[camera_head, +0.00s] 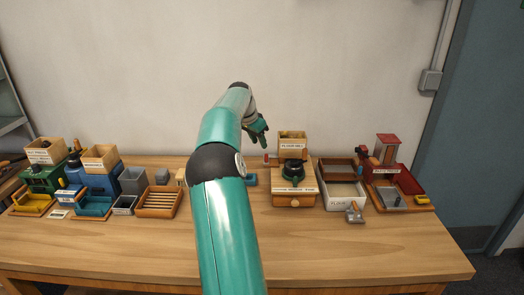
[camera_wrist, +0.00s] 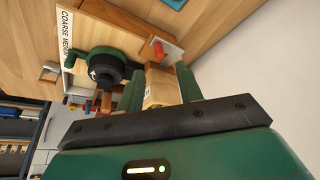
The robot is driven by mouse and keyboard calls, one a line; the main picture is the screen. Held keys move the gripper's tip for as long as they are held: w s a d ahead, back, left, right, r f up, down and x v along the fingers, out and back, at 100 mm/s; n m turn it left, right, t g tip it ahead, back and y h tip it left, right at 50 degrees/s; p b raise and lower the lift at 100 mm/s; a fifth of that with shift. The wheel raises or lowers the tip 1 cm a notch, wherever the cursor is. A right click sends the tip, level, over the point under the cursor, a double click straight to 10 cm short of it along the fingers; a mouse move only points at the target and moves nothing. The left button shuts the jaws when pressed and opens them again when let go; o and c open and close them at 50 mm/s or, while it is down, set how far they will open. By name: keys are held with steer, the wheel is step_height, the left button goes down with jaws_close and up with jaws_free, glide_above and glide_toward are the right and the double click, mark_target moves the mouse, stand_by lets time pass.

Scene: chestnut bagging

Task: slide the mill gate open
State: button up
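The flour mill (camera_head: 294,188) stands on the table right of centre, a wooden body with a dark green round top part (camera_head: 293,170) and a wooden hopper (camera_head: 292,146) behind it. In the wrist view, a red knob (camera_wrist: 157,48) stands at a grey metal plate (camera_wrist: 170,52) beside the mill; this looks like the gate.
A white flour tray (camera_head: 343,195) and a metal scoop (camera_head: 355,213) lie right of the mill, with a red-walled station (camera_head: 400,185) beyond. Green and blue machines, bins and a slatted wooden tray (camera_head: 158,201) stand to the left. The table front is clear.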

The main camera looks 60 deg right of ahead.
steer(key=v, duration=0.5)
steer(key=shift+r, duration=0.25)
